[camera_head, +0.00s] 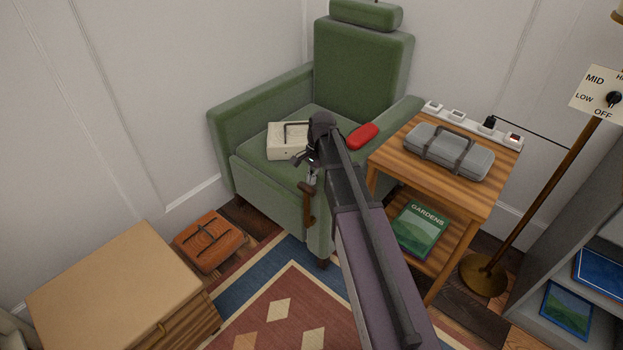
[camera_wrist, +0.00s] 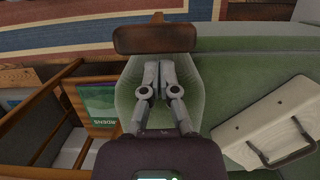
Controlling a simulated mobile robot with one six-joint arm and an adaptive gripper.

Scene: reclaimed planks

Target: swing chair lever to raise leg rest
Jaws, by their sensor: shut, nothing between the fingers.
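The green armchair (camera_head: 362,75) stands in the corner, with its front panel (camera_head: 262,190) hanging down below the seat. The brown wooden lever (camera_head: 308,207) is at the chair's front right side, its long part upright in the head view. It shows as a brown bar (camera_wrist: 155,39) just beyond my fingertips in the wrist view. My gripper (camera_head: 311,181) is shut and empty over the front of the chair's right arm. In the wrist view my fingertips (camera_wrist: 159,62) lie at the lever's near edge; I cannot tell whether they touch it.
A cream case (camera_head: 285,140) lies on the seat and a red case (camera_head: 363,136) on the right arm. A side table (camera_head: 390,150) with a grey case (camera_head: 450,152) stands close on the right. A brown bag (camera_head: 210,240) and a wooden cabinet (camera_head: 115,280) are at left.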

